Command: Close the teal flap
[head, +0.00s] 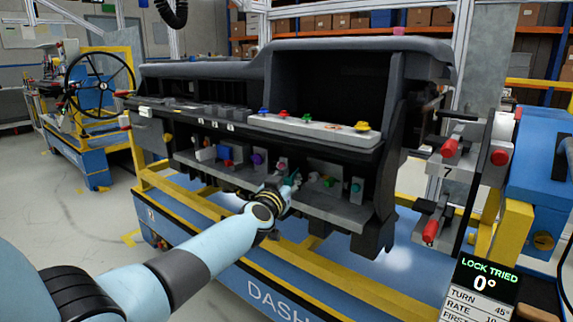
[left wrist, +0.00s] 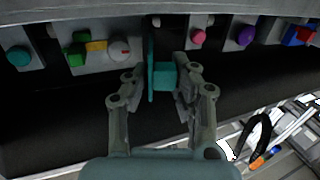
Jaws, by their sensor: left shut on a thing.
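The teal flap (left wrist: 151,68) shows edge-on in the left wrist view as a thin upright plate with a small teal block (left wrist: 165,76) on its side. My left gripper (left wrist: 158,88) has its fingers on both sides of the flap and its block and is shut on them. In the head view the left gripper (head: 287,188) is at the lower shelf of the dashboard module, and only a bit of the teal flap (head: 295,177) shows past it. My right gripper is in neither view.
A pink knob (left wrist: 198,36) and a purple knob (left wrist: 245,35) sit on one side of the flap. A green block (left wrist: 77,52) and a teal knob (left wrist: 18,56) sit on the other. A screen (head: 485,283) reads "LOCK TRIED 0°". The dashboard's upper shelf (head: 315,129) overhangs the gripper.

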